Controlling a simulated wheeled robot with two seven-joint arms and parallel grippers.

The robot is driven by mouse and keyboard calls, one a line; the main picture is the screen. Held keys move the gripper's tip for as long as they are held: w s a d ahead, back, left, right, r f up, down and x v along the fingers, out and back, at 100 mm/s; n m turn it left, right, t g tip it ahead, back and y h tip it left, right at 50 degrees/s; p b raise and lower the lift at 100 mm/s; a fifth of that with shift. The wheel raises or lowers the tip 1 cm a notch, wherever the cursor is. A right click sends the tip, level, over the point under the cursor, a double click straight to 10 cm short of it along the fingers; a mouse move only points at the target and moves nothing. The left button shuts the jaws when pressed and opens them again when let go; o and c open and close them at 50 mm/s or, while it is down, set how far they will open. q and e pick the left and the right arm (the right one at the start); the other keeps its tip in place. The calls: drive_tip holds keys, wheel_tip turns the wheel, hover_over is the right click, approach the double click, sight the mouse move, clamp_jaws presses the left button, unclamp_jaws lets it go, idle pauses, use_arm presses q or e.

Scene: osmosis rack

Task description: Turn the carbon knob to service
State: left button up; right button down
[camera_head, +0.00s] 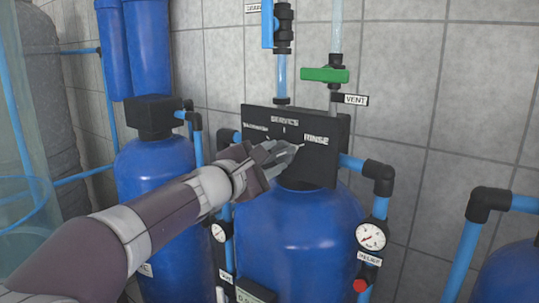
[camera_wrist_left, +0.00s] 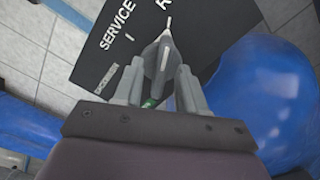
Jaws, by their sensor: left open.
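The black control panel (camera_head: 318,125) on top of the blue tank carries the labels SERVICE, RINSE and a third at the left. The grey carbon knob (camera_wrist_left: 162,58) shows in the wrist view, its white-tipped pointer toward the R of RINSE. In the head view my gripper mostly hides the knob. My left gripper (camera_head: 281,156) is at the panel front. In the wrist view my left gripper (camera_wrist_left: 159,68) is open, with one finger on each side of the knob. I cannot tell whether the fingers touch it. My right gripper is in neither view.
The blue tank (camera_head: 300,225) stands below the panel, with another blue tank (camera_head: 160,190) to its left. A green vent valve (camera_head: 325,75) is above. Pipes and a gauge (camera_head: 370,236) are at the right. A tiled wall (camera_head: 430,90) is behind.

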use_arm(q)
drive_tip(key=shift+w+d+f, duration=0.1)
drive_tip(key=shift+w, duration=0.05)
drive_tip(key=shift+w+f, duration=0.1)
drive_tip(key=shift+w, duration=0.15)
drive_tip(key=shift+c, duration=1.3)
drive_tip(key=shift+w, duration=0.1)
clamp_jaws()
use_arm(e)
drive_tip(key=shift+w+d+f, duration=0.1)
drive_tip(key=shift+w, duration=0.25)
